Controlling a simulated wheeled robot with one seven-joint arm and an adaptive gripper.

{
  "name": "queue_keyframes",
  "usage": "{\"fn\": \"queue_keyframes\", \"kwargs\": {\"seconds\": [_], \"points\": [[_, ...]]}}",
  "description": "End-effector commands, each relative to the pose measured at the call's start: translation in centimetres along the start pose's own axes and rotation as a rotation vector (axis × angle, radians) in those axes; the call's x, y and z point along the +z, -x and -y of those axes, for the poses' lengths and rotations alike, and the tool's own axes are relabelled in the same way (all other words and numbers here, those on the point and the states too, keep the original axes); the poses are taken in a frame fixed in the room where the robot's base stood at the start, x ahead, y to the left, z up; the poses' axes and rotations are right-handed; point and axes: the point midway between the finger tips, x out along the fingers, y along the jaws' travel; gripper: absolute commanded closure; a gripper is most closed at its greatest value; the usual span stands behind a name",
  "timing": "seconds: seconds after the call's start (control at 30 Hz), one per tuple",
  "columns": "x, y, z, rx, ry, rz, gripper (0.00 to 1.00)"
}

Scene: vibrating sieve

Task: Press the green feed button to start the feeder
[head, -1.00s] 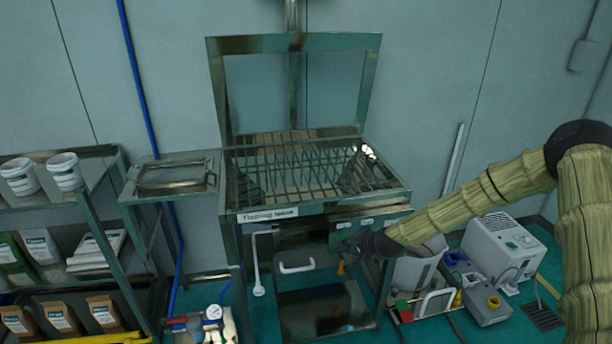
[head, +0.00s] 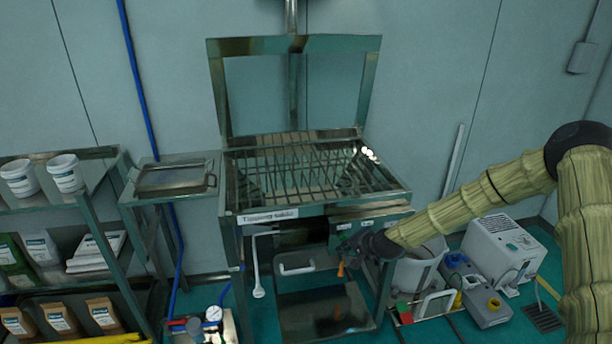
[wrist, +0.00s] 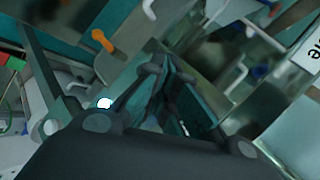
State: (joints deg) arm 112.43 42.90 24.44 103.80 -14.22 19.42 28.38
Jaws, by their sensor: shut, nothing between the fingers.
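The green feed button cannot be made out in either view. A control panel (head: 370,225) with small white labels is on the front right of the metal sieve table (head: 265,222). My gripper (head: 348,246) is just below these labels at the panel's lower edge, and it may hide part of the panel. Its dark fingers also show in the wrist view (wrist: 165,72), close together and with nothing held. Whether the fingertips touch the panel cannot be told.
An orange lever (head: 340,269) is just below my gripper; it shows in the wrist view too (wrist: 103,41). A drawer with a white handle (head: 297,268) is below left. A grey bin (head: 418,267) and a white machine (head: 500,248) stand right. A shelf (head: 100,230) stands left.

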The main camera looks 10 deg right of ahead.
Motion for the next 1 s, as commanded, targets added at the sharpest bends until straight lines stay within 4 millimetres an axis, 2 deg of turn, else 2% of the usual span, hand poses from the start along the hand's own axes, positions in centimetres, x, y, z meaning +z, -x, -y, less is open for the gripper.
{"fn": "queue_keyframes", "kwargs": {"seconds": [1.0], "points": [[-0.43, -0.62, 0.57, -0.001, 0.000, 0.000, 1.00]]}}
